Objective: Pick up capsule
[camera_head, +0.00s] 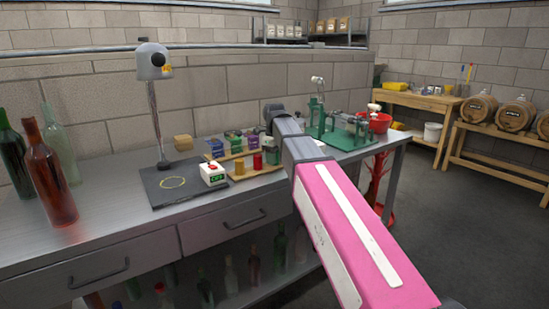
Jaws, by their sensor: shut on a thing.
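Small capsules stand on a wooden rack at the middle of the bench: a yellow capsule (239,165), a red capsule (257,161) and a dark green capsule (272,156). My gripper (268,144) points down at the right end of this row, just above the dark green capsule. It is small in the picture and partly hidden by my arm. It is shut on a capsule, which seems to be the dark green one; the contact itself is not clear.
A white box with a red button and green display (213,174) stands left of the rack. A lamp (154,63) rises from a dark mat (160,191). Glass bottles (50,170) stand at the left. A green machine (335,130) is right of my gripper. Bare bench lies in front.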

